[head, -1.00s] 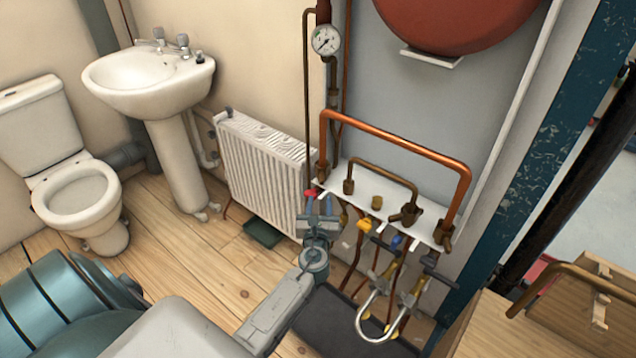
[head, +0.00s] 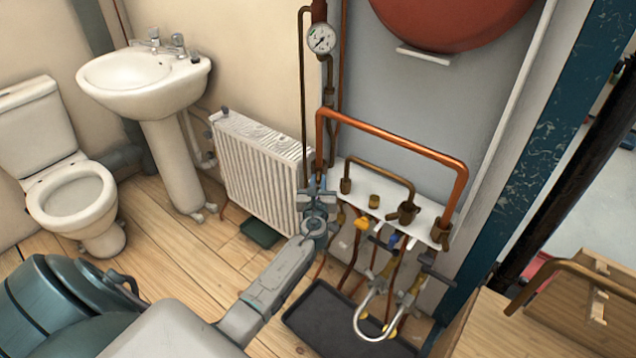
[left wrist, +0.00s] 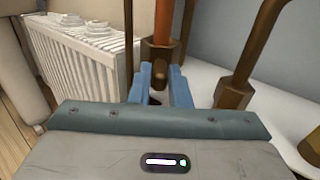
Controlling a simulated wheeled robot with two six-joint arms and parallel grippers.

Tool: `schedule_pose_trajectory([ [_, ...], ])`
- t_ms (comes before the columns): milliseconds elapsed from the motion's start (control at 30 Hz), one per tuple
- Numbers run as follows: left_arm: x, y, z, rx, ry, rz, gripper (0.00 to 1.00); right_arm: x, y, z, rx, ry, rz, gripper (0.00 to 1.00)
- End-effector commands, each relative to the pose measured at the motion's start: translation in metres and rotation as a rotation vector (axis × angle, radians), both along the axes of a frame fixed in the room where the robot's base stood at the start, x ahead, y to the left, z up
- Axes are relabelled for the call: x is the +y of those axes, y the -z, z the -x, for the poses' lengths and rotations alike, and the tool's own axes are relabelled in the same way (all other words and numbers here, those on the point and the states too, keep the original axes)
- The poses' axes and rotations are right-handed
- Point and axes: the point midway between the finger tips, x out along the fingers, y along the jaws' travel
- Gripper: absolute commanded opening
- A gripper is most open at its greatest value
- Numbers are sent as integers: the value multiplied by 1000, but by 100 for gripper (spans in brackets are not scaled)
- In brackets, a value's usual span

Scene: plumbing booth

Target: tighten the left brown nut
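The left brown nut (left wrist: 160,52) sits at the foot of a copper pipe in the left wrist view, with a short stub pointing toward me. My left gripper (left wrist: 161,72) has its two blue fingers on either side of this stub, close to it. Whether they press on it I cannot tell. In the head view my left gripper (head: 317,184) is at the lower left end of the large copper pipe (head: 395,146) and mostly hides the nut there. My right gripper is not in view.
A second brown nut (left wrist: 232,95) stands close to the right on the white shelf (head: 356,203). The white radiator (head: 262,160) is close on the left. A gauge (head: 321,38) hangs above. Below the shelf are valves, pipes and a dark tray (head: 318,318).

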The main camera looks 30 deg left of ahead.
Motion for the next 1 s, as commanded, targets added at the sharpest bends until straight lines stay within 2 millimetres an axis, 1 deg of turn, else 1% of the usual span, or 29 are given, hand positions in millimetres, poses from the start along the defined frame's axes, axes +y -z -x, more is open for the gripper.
schedule_pose_trajectory([
  [33, 0, 0, 0, 0, 0, 0, 6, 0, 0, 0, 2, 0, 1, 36],
  [67, 0, 0, 0, 0, 0, 0, 0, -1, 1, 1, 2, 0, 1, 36],
  [267, 0, 0, 0, 0, 3, 0, 0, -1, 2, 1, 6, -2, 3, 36],
  [467, 4, 0, 2, 0, 47, -4, 0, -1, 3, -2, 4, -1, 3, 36],
  [567, 8, -1, 3, -1, 94, -4, 0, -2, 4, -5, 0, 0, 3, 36],
  [733, 16, 1, 6, 0, 217, -7, 0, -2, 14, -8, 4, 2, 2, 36],
  [767, 18, 1, 7, 0, 244, -7, 0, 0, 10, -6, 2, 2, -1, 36],
  [800, 20, 2, 7, 0, 279, -7, 0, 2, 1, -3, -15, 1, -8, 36],
  [833, 22, 3, 8, 0, 306, -7, 0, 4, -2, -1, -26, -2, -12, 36],
  [1000, 27, 3, 8, -2, 413, -5, 0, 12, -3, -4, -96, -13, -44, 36],
])
